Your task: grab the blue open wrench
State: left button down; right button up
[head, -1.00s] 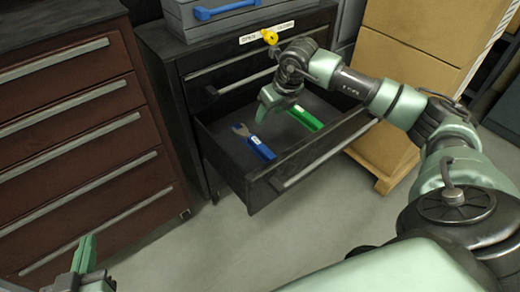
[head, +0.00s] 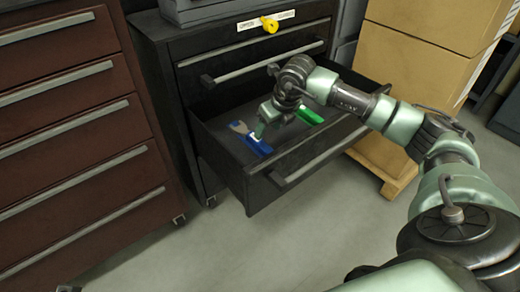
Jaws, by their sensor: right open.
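The blue open wrench (head: 257,145) lies in the open drawer (head: 222,160) of the black cabinet. Its grey open jaw points to the back left and its blue handle to the front right. My right gripper (head: 262,128) is open and reaches down into the drawer, right at the wrench's handle. It covers part of the handle, and I cannot tell whether the fingers touch it. A green-handled tool (head: 309,116) lies to the right in the same drawer, partly hidden behind my right gripper and wrist. My left gripper is not in view.
The drawer's front wall with its long handle (head: 320,153) stands close below my right forearm. Cardboard boxes (head: 418,50) stand on a pallet at the right. A dark red cabinet (head: 75,130) stands at the left.

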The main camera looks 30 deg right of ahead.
aim_at(260, 142)
jog(key=b+x, duration=0.1)
jog(key=x, duration=0.1)
jog(key=b+x, duration=0.1)
jog(key=x, duration=0.2)
jog(key=b+x, duration=0.1)
jog(key=x, duration=0.1)
jog(key=shift+w+a+f, duration=0.2)
jog(key=shift+a, duration=0.1)
jog(key=shift+r, duration=0.1)
grip_shut()
